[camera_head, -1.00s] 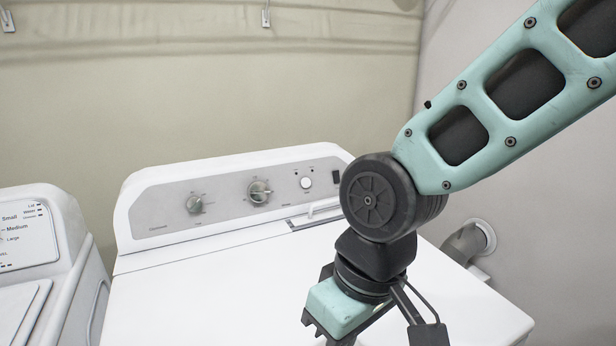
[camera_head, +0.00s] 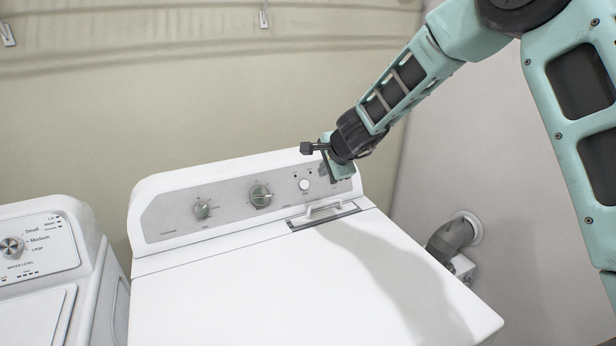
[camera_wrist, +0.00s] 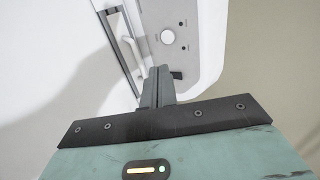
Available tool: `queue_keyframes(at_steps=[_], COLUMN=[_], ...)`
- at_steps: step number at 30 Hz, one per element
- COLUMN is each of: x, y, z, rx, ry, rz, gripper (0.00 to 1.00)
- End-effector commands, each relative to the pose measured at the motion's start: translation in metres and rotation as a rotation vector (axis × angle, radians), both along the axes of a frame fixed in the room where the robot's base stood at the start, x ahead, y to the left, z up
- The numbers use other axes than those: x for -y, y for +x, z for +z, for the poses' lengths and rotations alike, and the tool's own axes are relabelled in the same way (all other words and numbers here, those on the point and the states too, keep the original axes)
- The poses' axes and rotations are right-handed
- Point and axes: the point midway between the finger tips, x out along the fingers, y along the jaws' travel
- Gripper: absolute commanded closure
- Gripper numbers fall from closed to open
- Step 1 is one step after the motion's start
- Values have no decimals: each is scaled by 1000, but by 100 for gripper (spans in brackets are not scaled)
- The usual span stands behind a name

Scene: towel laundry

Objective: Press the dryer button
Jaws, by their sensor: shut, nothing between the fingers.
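The white dryer (camera_head: 300,275) stands in the middle of the head view, with a grey control panel (camera_head: 232,201) along its back. The round white button (camera_head: 304,185) is near the panel's right end, right of two knobs. The button also shows in the wrist view (camera_wrist: 168,36), beyond the fingers. My gripper (camera_head: 325,172) is at the right end of the panel, just right of the button in the head view. Its fingers (camera_wrist: 158,84) are shut and empty in the wrist view. They appear apart from the button; the exact gap cannot be told.
A white handle (camera_head: 324,209) lies in a recess below the button. A second machine with a water level dial (camera_head: 12,248) stands at the left. A grey duct (camera_head: 450,240) meets the wall at the right. The dryer top is clear.

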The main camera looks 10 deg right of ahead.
Motion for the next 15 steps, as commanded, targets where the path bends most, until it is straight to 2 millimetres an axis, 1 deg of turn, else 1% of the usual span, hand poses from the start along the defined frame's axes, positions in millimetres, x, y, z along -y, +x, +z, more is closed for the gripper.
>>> queue_keyframes(at_steps=[10,13,15], x=[1,0,-2], y=[1,4,9], z=[-1,-6,-12], rx=[0,-1,-2], ry=[1,1,2], rz=[-4,-3,-2], gripper=[100,100,100])
